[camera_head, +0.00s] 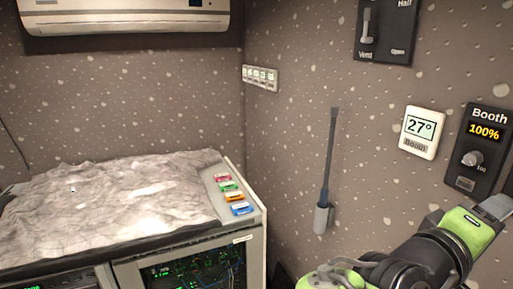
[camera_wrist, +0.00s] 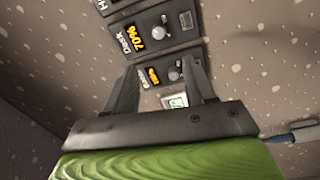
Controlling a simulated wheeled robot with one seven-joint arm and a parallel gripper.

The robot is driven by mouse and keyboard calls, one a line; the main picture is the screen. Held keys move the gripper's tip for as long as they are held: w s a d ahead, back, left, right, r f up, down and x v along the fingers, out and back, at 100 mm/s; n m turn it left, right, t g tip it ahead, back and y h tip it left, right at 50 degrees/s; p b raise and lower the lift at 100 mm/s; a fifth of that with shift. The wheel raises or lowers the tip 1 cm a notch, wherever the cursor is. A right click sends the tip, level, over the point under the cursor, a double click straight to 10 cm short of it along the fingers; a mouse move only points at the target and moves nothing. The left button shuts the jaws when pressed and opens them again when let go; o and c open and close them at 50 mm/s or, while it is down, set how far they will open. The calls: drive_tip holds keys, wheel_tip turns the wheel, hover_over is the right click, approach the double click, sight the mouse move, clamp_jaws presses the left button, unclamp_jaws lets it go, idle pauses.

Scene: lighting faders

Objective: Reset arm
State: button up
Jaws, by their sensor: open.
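My arm reaches in from the bottom right of the head view, with its green and black gripper end (camera_head: 496,207) just below the Booth panel. In the wrist view my gripper (camera_wrist: 160,67) is open, with its two grey fingers apart and nothing held between them. The Booth panel (camera_head: 484,146) is dark, reads 100% and has a grey knob (camera_head: 472,159). In the wrist view a dark panel with a yellow readout (camera_wrist: 152,76) and a knob shows beyond and between the fingers. I cannot tell the exact distance from fingers to wall.
A Desk panel (camera_wrist: 155,34) reads 70%. A white thermostat (camera_head: 421,132) reads 27°. A dark Vent panel (camera_head: 385,30) has a lever. A long-handled tool (camera_head: 329,160) hangs on the wall. A grey cabinet (camera_head: 254,232) with a rumpled cover (camera_head: 100,200) and coloured tags stands left.

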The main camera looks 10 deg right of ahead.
drive_tip(key=w+a+f+m+t+y, duration=0.1)
drive_tip(key=w+a+f+t+y, duration=0.1)
drive_tip(key=a+f+y, duration=0.3)
drive_tip(key=w+a+f+t+y, duration=0.1)
drive_tip(key=w+f+t+y, duration=0.15)
drive_tip(key=f, duration=0.35)
drive_tip(key=s+a+f+y, duration=0.1)
drive_tip(key=a+f+y, duration=0.2)
drive_tip(key=a, duration=0.3)
drive_tip(key=s+a+f+g+y, duration=0.1)
drive_tip(key=s+a+f+y, duration=0.1)
drive_tip(key=a, duration=0.4)
drive_tip(key=s+a+f+n+g+y, duration=0.1)
drive_tip(key=s+a+f+y, duration=0.1)
drive_tip(key=a+f+y, duration=0.2)
drive_tip(key=a+y, duration=0.2)
drive_tip(key=a, duration=0.1)
drive_tip(key=shift+f, duration=0.3)
drive_tip(key=shift+w+d, duration=0.1)
